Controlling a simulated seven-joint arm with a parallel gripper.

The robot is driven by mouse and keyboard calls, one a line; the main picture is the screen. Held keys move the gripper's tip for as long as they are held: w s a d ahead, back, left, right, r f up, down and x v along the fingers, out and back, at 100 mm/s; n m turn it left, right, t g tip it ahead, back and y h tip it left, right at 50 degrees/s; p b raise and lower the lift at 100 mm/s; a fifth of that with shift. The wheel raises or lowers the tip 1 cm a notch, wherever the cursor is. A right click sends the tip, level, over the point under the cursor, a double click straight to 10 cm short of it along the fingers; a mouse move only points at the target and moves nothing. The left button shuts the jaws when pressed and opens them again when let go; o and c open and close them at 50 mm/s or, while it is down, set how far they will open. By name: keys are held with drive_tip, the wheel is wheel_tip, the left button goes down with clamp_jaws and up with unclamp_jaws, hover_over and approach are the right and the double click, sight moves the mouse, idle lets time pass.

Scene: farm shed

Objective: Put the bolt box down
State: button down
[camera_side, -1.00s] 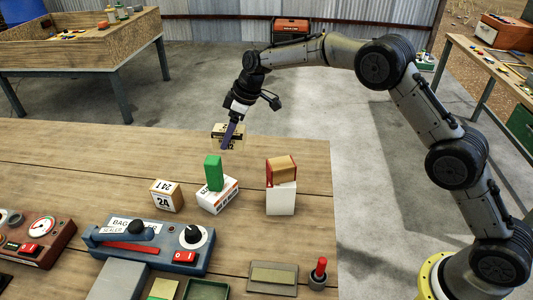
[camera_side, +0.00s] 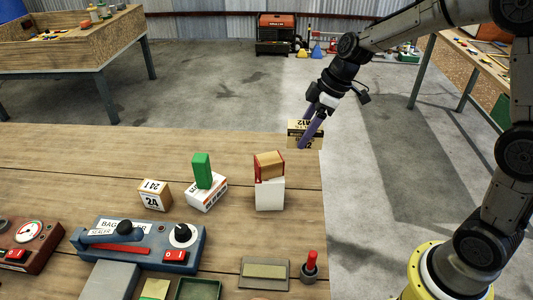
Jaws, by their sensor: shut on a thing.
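The bolt box (camera_side: 293,138) is a small tan carton with dark printed bands, one reading "M12". My gripper (camera_side: 307,138) is shut on it, with one purple finger across its front face. The box hangs at the table's far right corner; from this view I cannot tell its exact height or whether it is over the table (camera_side: 95,152) or just past the edge. The gripper's other finger is partly hidden behind the box.
On the table, a brown-and-red box (camera_side: 270,165) sits on a white box (camera_side: 269,195). A green block (camera_side: 202,171) stands on a white-orange carton (camera_side: 207,193), beside a calendar cube (camera_side: 154,196). A bag sealer (camera_side: 138,243) is in front. The table's back left is clear.

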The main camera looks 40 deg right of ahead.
drive_tip(key=shift+w+d, duration=0.15)
drive_tip(key=shift+w, duration=0.3)
drive_tip(key=w+f, duration=0.2)
drive_tip(key=w, duration=0.2)
drive_tip(key=w+f, duration=0.3)
drive_tip(key=w, duration=0.1)
drive_tip(key=w+f, duration=0.3)
drive_tip(key=w, duration=0.1)
drive_tip(key=shift+a, duration=0.2)
drive_tip(key=shift+w+f, duration=0.7)
drive_tip(key=shift+f, duration=1.55)
drive_tip(key=shift+f, duration=0.15)
drive_tip(key=shift+c, duration=0.2)
unclamp_jaws()
drive_tip(key=shift+s+f, duration=0.15)
